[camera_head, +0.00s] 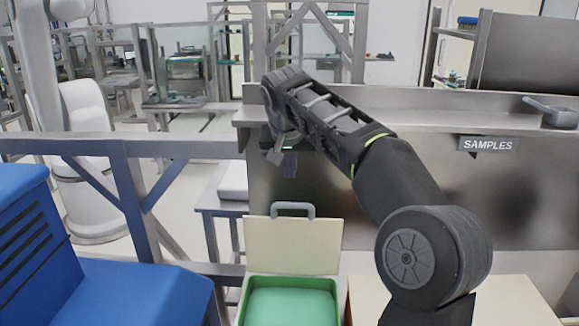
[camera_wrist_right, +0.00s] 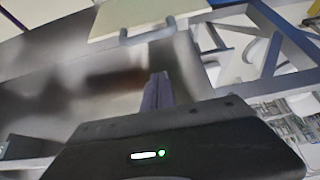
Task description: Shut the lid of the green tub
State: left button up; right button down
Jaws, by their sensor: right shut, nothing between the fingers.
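The green tub (camera_head: 290,282) is at the bottom centre of the head view, its front cut off by the frame edge. Its inside looks empty where it shows. Its cream lid (camera_head: 292,247) stands open, roughly upright at the tub's back edge, with a grey handle (camera_head: 293,208) on top. The lid (camera_wrist_right: 150,14) and its handle (camera_wrist_right: 148,32) also show in the right wrist view. My right gripper (camera_head: 289,164) is above and behind the lid, apart from it. Its dark fingers (camera_wrist_right: 157,90) are together and empty. My left gripper is not in view.
A steel counter (camera_head: 400,110) with a SAMPLES sign (camera_head: 488,144) stands behind the tub. A grey scoop-like item (camera_head: 553,112) lies on it at right. A blue box-shaped unit (camera_head: 120,290) is at lower left. A cream surface (camera_head: 510,300) lies right of the tub.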

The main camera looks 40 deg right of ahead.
notch_tip(320, 180, down, 7)
jog(key=b, duration=0.2)
dwell(0.3)
jog(key=shift+s+a+r, duration=0.1)
jog(key=shift+s, duration=0.05)
